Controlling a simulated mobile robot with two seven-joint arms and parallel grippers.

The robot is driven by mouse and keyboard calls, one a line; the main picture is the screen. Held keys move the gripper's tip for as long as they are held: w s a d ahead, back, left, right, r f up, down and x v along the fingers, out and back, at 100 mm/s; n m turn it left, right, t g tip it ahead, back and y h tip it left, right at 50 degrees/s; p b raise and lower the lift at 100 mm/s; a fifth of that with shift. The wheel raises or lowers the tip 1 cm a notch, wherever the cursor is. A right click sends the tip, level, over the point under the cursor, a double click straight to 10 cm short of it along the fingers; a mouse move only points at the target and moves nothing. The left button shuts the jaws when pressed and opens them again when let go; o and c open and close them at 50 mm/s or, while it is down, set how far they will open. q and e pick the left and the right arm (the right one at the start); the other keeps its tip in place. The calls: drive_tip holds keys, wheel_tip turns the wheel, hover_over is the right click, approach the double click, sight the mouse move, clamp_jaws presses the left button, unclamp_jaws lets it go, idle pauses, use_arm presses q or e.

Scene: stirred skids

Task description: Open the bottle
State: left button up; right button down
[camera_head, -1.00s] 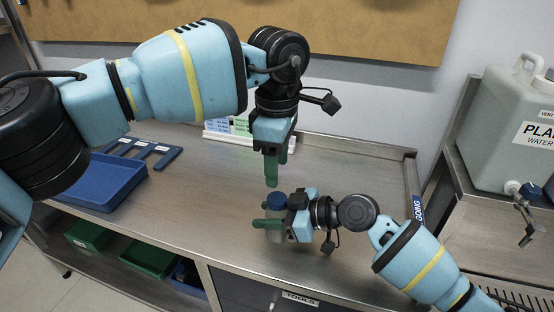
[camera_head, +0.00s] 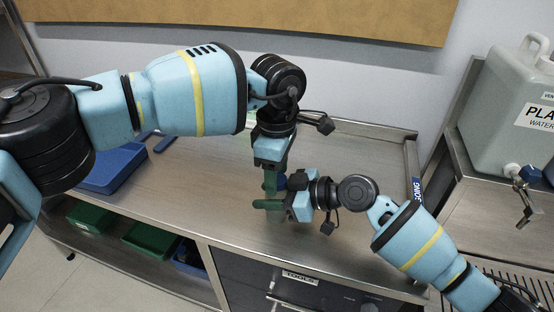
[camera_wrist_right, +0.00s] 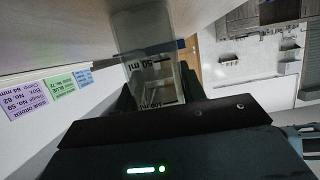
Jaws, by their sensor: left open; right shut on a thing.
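A bottle with a blue cap (camera_head: 281,181) stands on the metal worktop, mostly hidden in the head view by my grippers. In the right wrist view its clear body (camera_wrist_right: 150,65) with volume markings shows between dark fingers. My right gripper (camera_head: 276,204) is shut on the bottle's body from the right. My left gripper (camera_head: 271,182) points down from above, open, with its green fingers at the height of the cap. Whether its fingers touch the cap cannot be told.
A blue tray (camera_head: 113,168) lies at the left of the worktop (camera_head: 190,190). A large grey water container (camera_head: 505,110) with a tap stands at the right. Green bins (camera_head: 150,248) sit on the shelf below. Label cards (camera_wrist_right: 45,90) show in the wrist view.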

use_arm(q)
drive_tip(key=shift+f, duration=0.2)
drive_tip(key=shift+c, duration=0.2)
drive_tip(key=c, duration=1)
drive_tip(key=shift+o, duration=0.2)
drive_tip(key=n, duration=0.6)
drive_tip(key=shift+r+n, duration=0.1)
drive_tip(key=shift+n, duration=0.3)
drive_tip(key=o, duration=1.1)
drive_tip(key=shift+s, duration=0.1)
drive_tip(key=shift+d, duration=0.1)
